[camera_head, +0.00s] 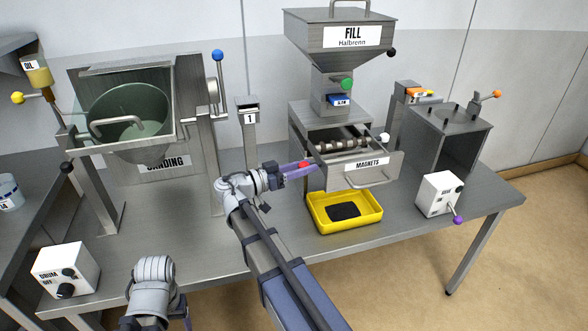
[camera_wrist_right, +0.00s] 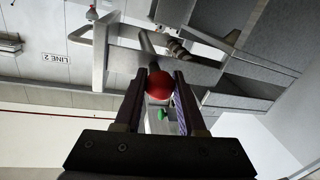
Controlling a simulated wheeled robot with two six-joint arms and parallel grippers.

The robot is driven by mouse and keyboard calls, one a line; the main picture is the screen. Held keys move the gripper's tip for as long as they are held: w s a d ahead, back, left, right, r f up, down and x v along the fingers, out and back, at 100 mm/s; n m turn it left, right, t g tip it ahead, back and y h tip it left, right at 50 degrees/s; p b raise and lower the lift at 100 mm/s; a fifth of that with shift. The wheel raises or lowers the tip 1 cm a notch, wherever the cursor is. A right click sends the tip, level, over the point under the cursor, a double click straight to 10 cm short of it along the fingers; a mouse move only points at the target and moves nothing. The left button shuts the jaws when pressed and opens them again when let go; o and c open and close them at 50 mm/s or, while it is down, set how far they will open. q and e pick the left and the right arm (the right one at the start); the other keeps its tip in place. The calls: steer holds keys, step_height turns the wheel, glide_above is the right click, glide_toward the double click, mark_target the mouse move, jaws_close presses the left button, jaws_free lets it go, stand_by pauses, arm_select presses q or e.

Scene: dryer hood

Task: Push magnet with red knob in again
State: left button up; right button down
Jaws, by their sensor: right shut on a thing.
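The red knob (camera_head: 304,165) of a magnet is at the left side of the open MAGNETS drawer (camera_head: 345,180). My right gripper (camera_head: 300,168) is shut on the red knob, which also shows between its fingers in the right wrist view (camera_wrist_right: 159,84). Magnet bars (camera_head: 345,145) lie across inside the drawer; how far the red-knobbed one is in is hard to tell. My left arm shows only as a part at the bottom left; its fingers are not visible.
A yellow tray (camera_head: 372,222) with dark powder stands below the drawer. The FILL hopper (camera_head: 335,40) rises behind it. A white switch box (camera_head: 438,192) with a purple-tipped lever is at the right. A post labelled 1 (camera_head: 249,120) stands left of the drawer.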

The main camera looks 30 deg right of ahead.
steer(key=shift+d, duration=0.1)
steer(key=c, duration=0.5)
jaws_free()
steer(key=shift+s+d, duration=0.1)
steer(key=shift+d, duration=0.05)
steer(key=a, duration=0.8)
